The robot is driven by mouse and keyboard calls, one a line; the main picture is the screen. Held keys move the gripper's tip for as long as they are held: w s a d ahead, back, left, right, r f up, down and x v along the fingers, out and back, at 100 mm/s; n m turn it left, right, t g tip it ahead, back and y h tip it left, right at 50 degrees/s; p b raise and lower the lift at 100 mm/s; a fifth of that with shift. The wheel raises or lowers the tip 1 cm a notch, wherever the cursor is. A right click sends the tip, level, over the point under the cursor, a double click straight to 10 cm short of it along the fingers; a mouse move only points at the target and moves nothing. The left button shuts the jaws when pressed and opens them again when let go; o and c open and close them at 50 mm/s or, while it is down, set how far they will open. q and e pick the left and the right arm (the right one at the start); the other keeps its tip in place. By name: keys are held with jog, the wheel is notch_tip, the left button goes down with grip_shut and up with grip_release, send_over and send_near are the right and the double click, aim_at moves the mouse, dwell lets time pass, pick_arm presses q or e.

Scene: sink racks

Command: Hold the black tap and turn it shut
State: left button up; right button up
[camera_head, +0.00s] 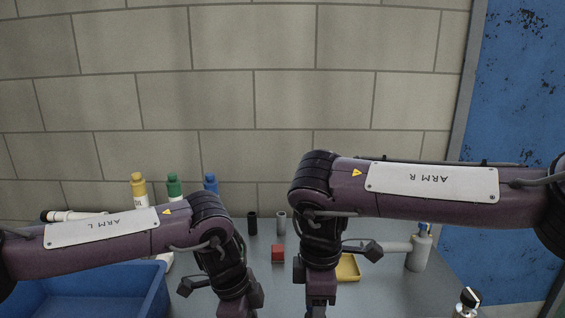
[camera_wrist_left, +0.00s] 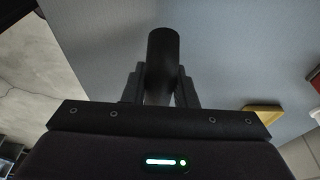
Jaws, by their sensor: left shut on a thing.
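A blue crate (camera_head: 150,283) is at lower left. Yellow (camera_head: 138,184), green (camera_head: 174,187) and blue (camera_head: 211,183) bottles stand behind my left arm.

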jog(key=shift+r, duration=3.05)
pick_arm(q)
jog(key=o, duration=1)
